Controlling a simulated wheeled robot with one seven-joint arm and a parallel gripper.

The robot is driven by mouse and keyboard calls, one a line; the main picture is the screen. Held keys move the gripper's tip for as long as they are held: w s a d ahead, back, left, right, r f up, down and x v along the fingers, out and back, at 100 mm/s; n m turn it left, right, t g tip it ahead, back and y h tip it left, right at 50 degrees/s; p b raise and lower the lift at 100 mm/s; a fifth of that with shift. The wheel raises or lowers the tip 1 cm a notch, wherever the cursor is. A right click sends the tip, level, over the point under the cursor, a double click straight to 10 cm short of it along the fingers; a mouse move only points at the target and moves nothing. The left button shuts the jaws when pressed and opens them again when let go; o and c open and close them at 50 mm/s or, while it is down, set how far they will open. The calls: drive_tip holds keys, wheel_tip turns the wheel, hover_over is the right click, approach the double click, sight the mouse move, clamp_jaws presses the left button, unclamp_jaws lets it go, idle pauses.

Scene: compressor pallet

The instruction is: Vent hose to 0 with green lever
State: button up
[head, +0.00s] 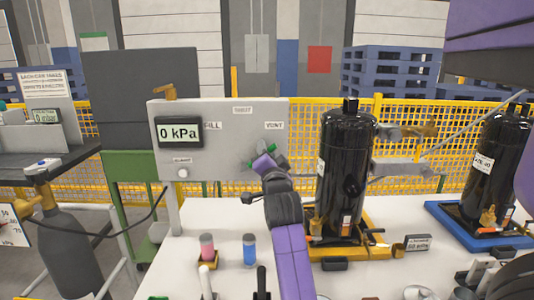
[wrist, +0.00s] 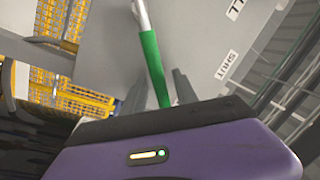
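A grey panel (head: 225,165) stands at the back of the white table, with labels such as VENT on its front. Its display (head: 180,132) reads 0 kPa. The green lever (head: 254,160) is on the panel's lower right, partly hidden by my gripper (head: 262,160). In the wrist view the green lever (wrist: 155,68) runs down from a pale metal end towards my dark fingers (wrist: 178,92). Whether the fingers are closed on the lever is not clear.
A tall black compressor (head: 345,170) stands right of my arm on a yellow base, close to it. Another black compressor (head: 495,165) stands on a blue base at far right. Red (head: 207,248) and blue (head: 249,250) small cylinders stand at the table's front left. A grey gas cylinder (head: 62,240) is at left.

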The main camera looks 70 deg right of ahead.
drive_tip(key=shift+a, duration=0.1)
drive_tip(key=b+v, duration=0.1)
drive_tip(key=v, duration=0.6)
drive_tip(key=shift+s+a, duration=0.2)
drive_tip(key=shift+a, duration=0.05)
drive_tip(key=shift+r, duration=0.1)
idle(0.5)
wheel_tip(320, 180, up, 3)
drive_tip(key=w+a+n+t, duration=0.1)
drive_tip(key=a+n+t, duration=0.1)
drive_tip(key=a+n, duration=0.15)
drive_tip(key=a+f+n+t+y+p, duration=0.2)
drive_tip(key=a+f+n+t+y, duration=0.4)
drive_tip(key=a, duration=0.5)
drive_tip(key=a+f+n+t+y+p, duration=0.1)
drive_tip(key=a+f+n+y, duration=0.25)
drive_tip(key=a+n, duration=0.65)
drive_tip(key=s+a+f+n+g+y+p, duration=0.1)
drive_tip(key=s+a+f+y, duration=0.3)
drive_tip(key=s+a, duration=0.5)
drive_tip(key=s+a+f+n+g+y+p, duration=0.1)
drive_tip(key=s+a+f+g+y+p, duration=0.2)
drive_tip(key=s+a+f, duration=0.3)
drive_tip(key=s+a+p, duration=0.1)
drive_tip(key=s+a, duration=0.2)
drive_tip(key=s, duration=0.3)
drive_tip(key=shift+a+y, duration=0.3)
drive_tip(key=shift+y, duration=0.05)
